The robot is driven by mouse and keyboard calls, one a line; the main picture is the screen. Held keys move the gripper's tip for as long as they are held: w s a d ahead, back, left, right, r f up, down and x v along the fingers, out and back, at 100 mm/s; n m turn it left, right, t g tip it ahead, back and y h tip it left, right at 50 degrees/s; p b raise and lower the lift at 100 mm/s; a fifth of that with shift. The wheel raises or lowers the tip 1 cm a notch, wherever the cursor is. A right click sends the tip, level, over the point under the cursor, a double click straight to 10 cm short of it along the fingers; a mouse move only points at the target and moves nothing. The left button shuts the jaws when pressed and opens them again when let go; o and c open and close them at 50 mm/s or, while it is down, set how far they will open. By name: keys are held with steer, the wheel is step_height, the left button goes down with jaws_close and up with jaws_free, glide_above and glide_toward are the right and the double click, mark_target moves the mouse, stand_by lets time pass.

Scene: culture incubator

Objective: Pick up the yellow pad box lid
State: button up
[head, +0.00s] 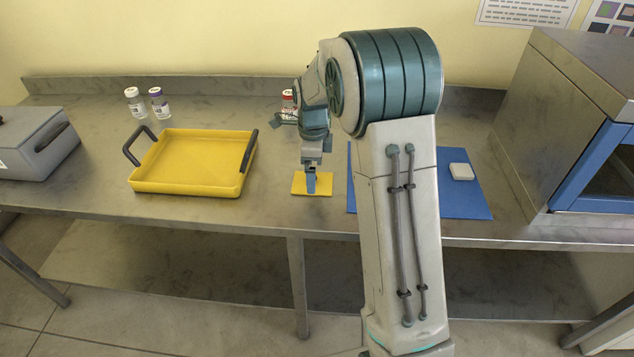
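A small flat yellow piece, which looks like the yellow pad box lid (325,187), lies on the steel bench near its front edge in the head view. My gripper (311,185) points down right over it, with its tip overlapping the yellow piece in the picture. Only one finger shows clearly. I cannot tell whether the gripper touches the lid, or whether its fingers are apart or closed. The gripper hides the middle of the lid.
A yellow tray (190,187) with dark handles stands to the left. Two vials (134,103) stand behind it, and a red-capped vial (288,101) is behind my arm. A blue mat (465,203) bears a white block (461,171). A blue-framed incubator (560,120) is at right, a grey box (35,145) at left.

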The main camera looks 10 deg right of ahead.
steer(key=shift+a+f, duration=0.1)
steer(key=shift+f, duration=1.4)
steer(key=c, duration=1)
steer(key=shift+r, duration=0.15)
